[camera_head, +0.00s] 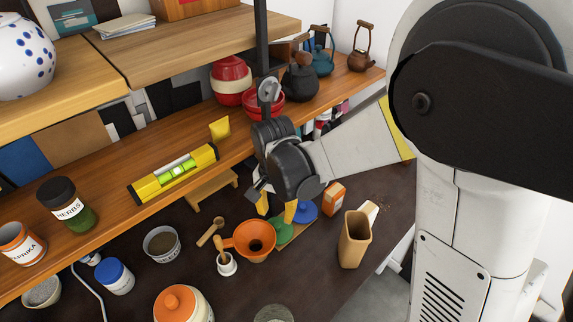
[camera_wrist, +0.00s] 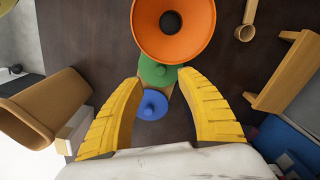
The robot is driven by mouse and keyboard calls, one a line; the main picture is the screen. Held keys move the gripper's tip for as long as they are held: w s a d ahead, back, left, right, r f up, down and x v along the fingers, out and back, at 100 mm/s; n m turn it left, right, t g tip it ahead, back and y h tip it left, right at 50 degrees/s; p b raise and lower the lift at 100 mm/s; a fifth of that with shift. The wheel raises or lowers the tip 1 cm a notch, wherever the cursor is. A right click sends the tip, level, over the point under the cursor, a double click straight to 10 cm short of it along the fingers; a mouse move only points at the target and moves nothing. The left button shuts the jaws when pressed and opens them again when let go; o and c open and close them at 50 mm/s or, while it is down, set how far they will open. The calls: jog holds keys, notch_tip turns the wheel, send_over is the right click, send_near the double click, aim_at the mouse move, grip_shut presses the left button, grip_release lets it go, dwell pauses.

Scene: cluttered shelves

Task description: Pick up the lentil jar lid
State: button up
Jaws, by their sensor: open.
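No lid in view carries a readable lentil label, so I cannot tell which is the lentil jar's. A round green lid (camera_wrist: 157,73) and a round blue lid with a knob (camera_wrist: 151,106) lie in line on a narrow wooden board on the dark counter. In the head view the green lid (camera_head: 283,228) and blue lid (camera_head: 305,211) are partly behind my fingers. My gripper (camera_wrist: 160,82) is open and empty above them, its yellow fingers pointing down (camera_head: 277,210). In the wrist view both lids appear between the fingers. The orange funnel-shaped piece (camera_wrist: 172,48) partly overlaps the green lid.
The orange piece (camera_head: 242,242) stands left of the lids. An orange-lidded jar (camera_head: 183,303), a blue-capped jar (camera_head: 116,278) and a bowl (camera_head: 161,244) are further left. A tan wooden vessel (camera_head: 353,245) and small orange box (camera_head: 334,197) stand right. The wooden shelf (camera_head: 110,185) overhangs the counter behind.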

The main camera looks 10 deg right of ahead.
aim_at(277, 226)
jog(key=f, duration=0.1)
jog(key=f+b, duration=0.1)
jog(key=shift+w+f, duration=0.3)
jog(key=shift+w, duration=0.05)
jog(key=shift+s+f, duration=0.15)
jog(key=shift+f, duration=0.15)
notch_tip(277, 226, down, 5)
jog(key=shift+d+r+b, duration=0.1)
jog(key=shift+b, duration=1.15)
grip_shut()
